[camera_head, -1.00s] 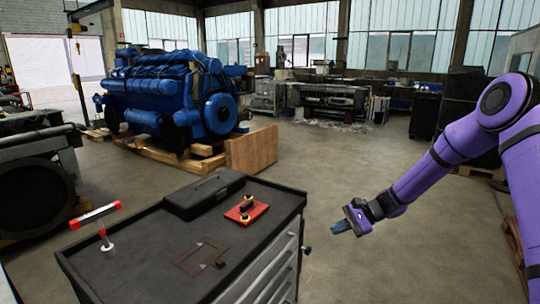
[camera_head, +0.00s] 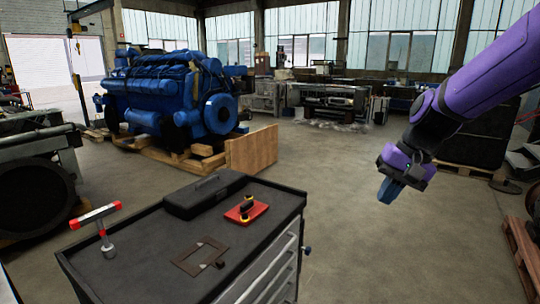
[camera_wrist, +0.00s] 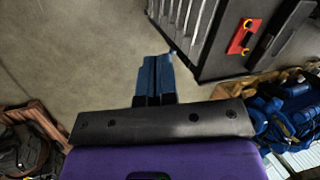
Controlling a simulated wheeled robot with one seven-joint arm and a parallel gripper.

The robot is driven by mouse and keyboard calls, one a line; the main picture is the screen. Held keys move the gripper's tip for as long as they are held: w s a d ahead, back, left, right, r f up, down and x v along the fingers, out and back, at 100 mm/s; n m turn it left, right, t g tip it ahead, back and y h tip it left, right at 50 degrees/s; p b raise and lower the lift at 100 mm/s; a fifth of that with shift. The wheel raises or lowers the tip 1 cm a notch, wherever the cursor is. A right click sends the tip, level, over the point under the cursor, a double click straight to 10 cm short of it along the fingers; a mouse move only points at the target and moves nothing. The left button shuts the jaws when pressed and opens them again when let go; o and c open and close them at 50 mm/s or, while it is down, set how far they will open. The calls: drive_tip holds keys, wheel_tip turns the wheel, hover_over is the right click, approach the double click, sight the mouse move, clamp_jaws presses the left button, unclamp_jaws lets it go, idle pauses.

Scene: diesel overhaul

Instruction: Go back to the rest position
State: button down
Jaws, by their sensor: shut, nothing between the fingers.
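My gripper (camera_head: 389,190) hangs at the right of the head view, over open floor and well clear of the tool cart. Its blue fingers point down and are closed together with nothing between them. In the wrist view the fingers (camera_wrist: 154,78) also show pressed together above the floor. My purple arm comes in from the upper right.
The black-topped tool cart (camera_head: 140,250) carries a black case (camera_head: 204,193), a red block with a black-and-yellow part (camera_head: 246,210), a flat brown frame (camera_head: 199,257) and a red-and-white T-shaped tool (camera_head: 97,216). A blue engine (camera_head: 170,95) stands behind. Pallets (camera_head: 520,250) lie at right.

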drive_tip(key=s+d+r+n+t+h, duration=0.1)
drive_tip(key=s+d+r+t+h, duration=0.1)
drive_tip(key=s, duration=0.8)
drive_tip(key=s+d+r+n+t+h, duration=0.2)
drive_tip(key=s+d+r, duration=0.2)
drive_tip(key=s, duration=0.6)
drive_tip(key=shift+d+r, duration=0.15)
drive_tip(key=shift+r, duration=0.4)
